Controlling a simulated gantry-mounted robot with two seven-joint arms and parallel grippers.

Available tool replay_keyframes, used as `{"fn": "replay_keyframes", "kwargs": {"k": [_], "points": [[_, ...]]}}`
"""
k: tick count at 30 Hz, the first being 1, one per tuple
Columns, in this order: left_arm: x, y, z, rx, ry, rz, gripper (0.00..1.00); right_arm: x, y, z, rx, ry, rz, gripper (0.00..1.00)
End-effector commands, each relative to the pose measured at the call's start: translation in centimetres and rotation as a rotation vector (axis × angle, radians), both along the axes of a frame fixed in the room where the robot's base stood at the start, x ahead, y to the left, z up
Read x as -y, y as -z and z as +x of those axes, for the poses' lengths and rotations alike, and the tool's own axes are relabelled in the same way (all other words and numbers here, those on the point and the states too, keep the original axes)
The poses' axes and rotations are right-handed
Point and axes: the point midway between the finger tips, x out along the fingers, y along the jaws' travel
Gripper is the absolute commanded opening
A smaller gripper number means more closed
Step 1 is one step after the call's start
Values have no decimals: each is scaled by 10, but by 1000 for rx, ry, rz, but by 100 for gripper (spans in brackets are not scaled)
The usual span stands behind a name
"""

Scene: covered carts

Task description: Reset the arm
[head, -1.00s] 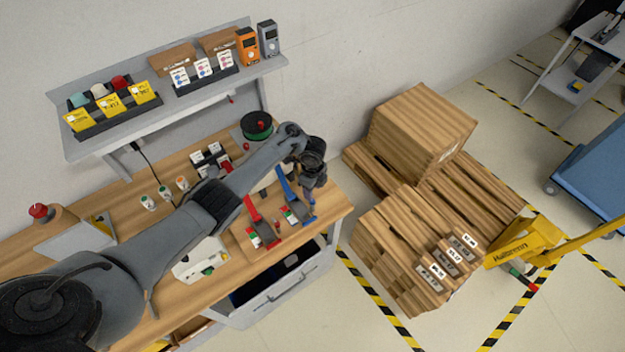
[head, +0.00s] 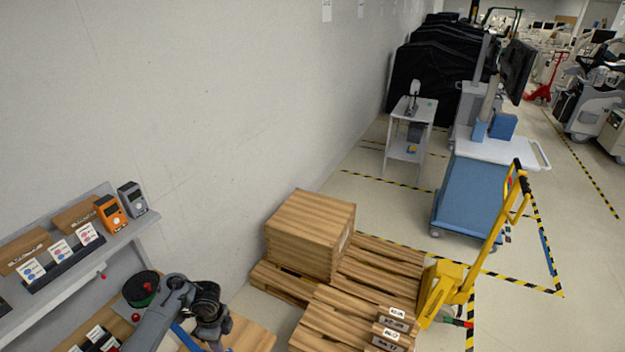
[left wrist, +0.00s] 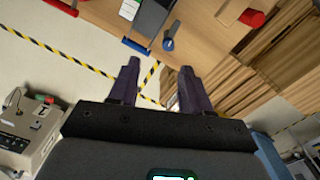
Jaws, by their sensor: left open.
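My left arm comes in at the lower left of the head view, over the right end of the wooden workbench (head: 250,338). The wrist shows there, but the fingers are hard to make out. In the left wrist view my left gripper (left wrist: 157,88) is open, its two dark fingers apart with nothing between them. Beyond the fingertips are the bench edge, a blue-handled item (left wrist: 136,45) and the striped floor. My right gripper is not in view.
A wooden crate (head: 308,232) and stacked pallets (head: 340,320) stand right of the bench. A yellow pallet jack (head: 445,285) and blue cart (head: 470,195) are farther right. A shelf (head: 75,265) with orange and grey meters is above the bench. Covered carts (head: 437,68) stand at the back.

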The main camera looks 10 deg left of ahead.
Motion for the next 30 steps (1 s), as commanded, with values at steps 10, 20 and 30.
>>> {"fn": "replay_keyframes", "kwargs": {"k": [10,20,30], "points": [[34,121,-144,-237,38,-32,48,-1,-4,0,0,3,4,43],[122,180,-286,-203,-65,-33,48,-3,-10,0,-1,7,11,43],[172,80,-325,37,-543,-39,48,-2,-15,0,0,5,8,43]]}}
